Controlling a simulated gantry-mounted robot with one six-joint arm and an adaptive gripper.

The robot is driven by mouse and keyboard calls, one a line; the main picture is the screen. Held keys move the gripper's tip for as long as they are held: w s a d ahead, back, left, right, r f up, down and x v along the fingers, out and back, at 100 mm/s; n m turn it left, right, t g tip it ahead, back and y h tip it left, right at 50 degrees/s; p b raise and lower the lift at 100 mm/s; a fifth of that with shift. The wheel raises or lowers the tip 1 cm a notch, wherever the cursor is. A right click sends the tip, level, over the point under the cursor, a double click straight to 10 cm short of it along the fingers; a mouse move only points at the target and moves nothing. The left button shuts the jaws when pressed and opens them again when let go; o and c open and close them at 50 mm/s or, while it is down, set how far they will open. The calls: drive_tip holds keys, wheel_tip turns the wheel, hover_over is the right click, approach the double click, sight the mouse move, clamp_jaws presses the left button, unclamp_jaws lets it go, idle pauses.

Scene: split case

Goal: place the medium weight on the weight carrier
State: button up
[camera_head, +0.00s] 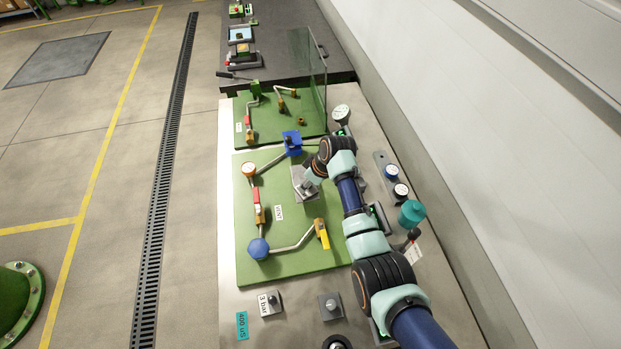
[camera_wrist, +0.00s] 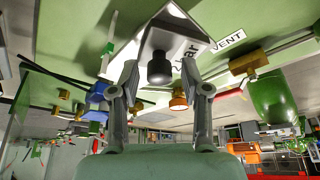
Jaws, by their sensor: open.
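A grey block with a dark round knob (camera_wrist: 160,68) and a white label ending in "bar" (camera_wrist: 190,80) shows in the wrist view. My gripper (camera_wrist: 159,76) is open, with a finger on each side of the knob; contact cannot be told. In the head view my gripper (camera_head: 309,187) is over a grey block (camera_head: 300,178) on the green board, partly hiding it. A knobbed block labelled "3 bar" (camera_head: 269,303) and another grey knobbed block (camera_head: 331,306) stand at the front of the bench. Which one is the medium weight or the carrier cannot be told.
The green board (camera_head: 290,258) bears pipes, a blue hexagonal cap (camera_head: 258,248), a yellow-handled valve (camera_head: 322,234), a red-handled valve (camera_head: 256,198) and a blue block (camera_head: 292,140). A clear panel (camera_head: 312,75) stands at the back. Gauges and a teal knob (camera_head: 411,213) line the right side.

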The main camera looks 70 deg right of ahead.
drive_tip(key=p+v, duration=0.2)
drive_tip(key=v, duration=1)
drive_tip(key=shift+w+r, duration=0.1)
drive_tip(key=w+a+r+n+t, duration=0.15)
drive_tip(key=w+a, duration=0.25)
drive_tip(key=a, duration=0.5)
drive_tip(key=w+a+r+t+h, duration=0.1)
drive_tip(key=w+a+r, duration=0.1)
drive_tip(key=w+a, duration=0.5)
drive_tip(key=w+a+r+t, duration=0.1)
drive_tip(key=w+a+r, duration=0.1)
drive_tip(key=a, duration=0.9)
drive_tip(key=s+a+r+t, duration=0.1)
drive_tip(key=a+r, duration=0.2)
drive_tip(key=a, duration=0.3)
drive_tip(key=s+a+r+t+y, duration=0.1)
drive_tip(key=s+a+r+t, duration=0.1)
drive_tip(key=a, duration=0.5)
drive_tip(key=s+a+r+t, duration=0.1)
drive_tip(key=s+a+r, duration=0.1)
drive_tip(key=a+r, duration=0.2)
drive_tip(key=a, duration=0.2)
drive_tip(key=shift+a+n+t+y, duration=0.35)
drive_tip(key=shift+y, duration=0.05)
